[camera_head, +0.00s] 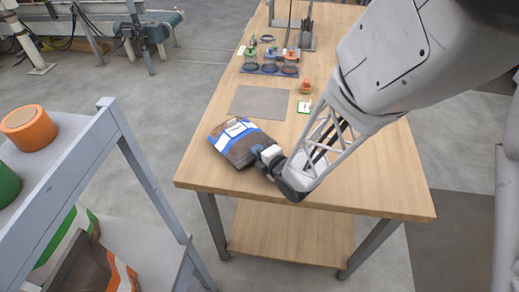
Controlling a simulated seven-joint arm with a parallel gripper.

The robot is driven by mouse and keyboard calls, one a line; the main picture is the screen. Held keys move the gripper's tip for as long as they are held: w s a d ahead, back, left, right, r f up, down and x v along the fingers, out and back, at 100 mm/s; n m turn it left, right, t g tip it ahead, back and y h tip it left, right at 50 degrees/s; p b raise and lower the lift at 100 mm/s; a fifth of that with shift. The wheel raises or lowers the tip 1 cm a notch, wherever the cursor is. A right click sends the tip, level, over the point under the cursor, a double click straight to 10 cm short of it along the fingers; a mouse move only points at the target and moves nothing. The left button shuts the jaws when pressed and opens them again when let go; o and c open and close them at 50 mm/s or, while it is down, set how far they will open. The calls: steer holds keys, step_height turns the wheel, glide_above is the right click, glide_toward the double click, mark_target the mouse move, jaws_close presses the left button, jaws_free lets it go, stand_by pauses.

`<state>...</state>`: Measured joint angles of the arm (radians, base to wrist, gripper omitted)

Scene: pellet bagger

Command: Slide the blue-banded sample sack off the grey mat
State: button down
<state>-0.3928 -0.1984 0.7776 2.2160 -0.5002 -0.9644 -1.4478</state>
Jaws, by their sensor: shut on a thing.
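The blue-banded sample sack (235,142) is brown with blue and white bands. It lies at the left edge of the wooden table, in front of the grey mat (259,103), and looks clear of it. The fingertips are small in this view and partly hidden by the sack and my wrist. The grey mat is bare and flat on the table.
Several jars (270,65) stand on a blue mat behind the grey mat. A grey shelf (108,118) with rolls stands at left. The table's front right is clear.

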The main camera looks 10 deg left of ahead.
steer(key=shift+s+f, duration=0.2)
steer(key=c, duration=1.2)
jaws_free()
steer(key=shift+o, duration=0.6)
steer(key=shift+w+r, duration=0.1)
steer(key=shift+d+r, duration=0.1)
steer(key=shift+v, duration=3.75)
